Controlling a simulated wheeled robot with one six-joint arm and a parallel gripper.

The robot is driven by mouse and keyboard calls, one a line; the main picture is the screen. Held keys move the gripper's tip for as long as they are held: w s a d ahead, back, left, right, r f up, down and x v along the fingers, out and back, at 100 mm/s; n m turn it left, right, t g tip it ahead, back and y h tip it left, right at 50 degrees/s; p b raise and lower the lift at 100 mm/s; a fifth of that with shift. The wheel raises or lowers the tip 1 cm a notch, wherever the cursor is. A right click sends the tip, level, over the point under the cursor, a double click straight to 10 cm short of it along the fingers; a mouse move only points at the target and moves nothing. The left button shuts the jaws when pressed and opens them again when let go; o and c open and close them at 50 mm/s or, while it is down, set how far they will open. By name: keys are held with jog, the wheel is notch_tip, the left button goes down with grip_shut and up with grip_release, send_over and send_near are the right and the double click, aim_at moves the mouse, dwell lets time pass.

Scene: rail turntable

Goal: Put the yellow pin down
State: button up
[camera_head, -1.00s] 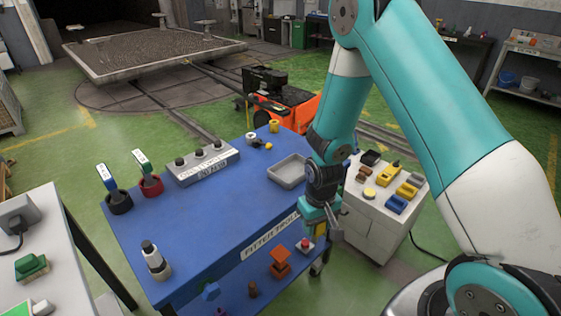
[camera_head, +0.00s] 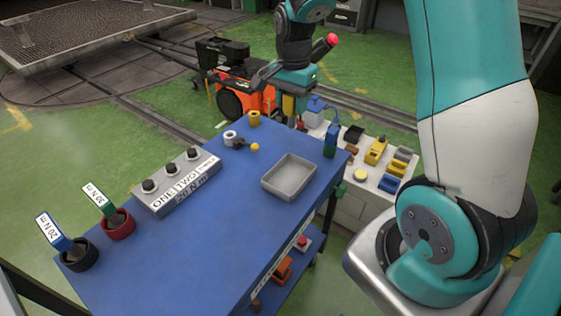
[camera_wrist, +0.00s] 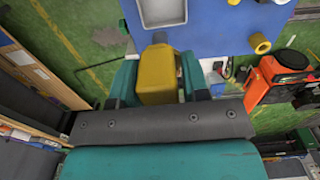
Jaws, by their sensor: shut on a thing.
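My gripper (camera_head: 292,102) is beyond the far right edge of the blue table, above its top in the picture. It is shut on the yellow pin (camera_wrist: 157,75), a blocky yellow piece with a narrower end, seen between the two teal fingers in the wrist view. In the head view only a small yellow part of the pin (camera_head: 288,106) shows below the wrist. The pin looks clear of the table, but its height is hard to tell.
A white cart (camera_head: 352,205) with several parts stands right. Free table surface lies left of the tray.

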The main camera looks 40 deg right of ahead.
notch_tip(320, 180, down, 20)
jog(key=p, duration=0.4)
jog(key=shift+w+d+r, duration=0.1)
jog(key=shift+r, duration=0.15)
jog(key=shift+f, duration=0.1)
jog(key=o, duration=1)
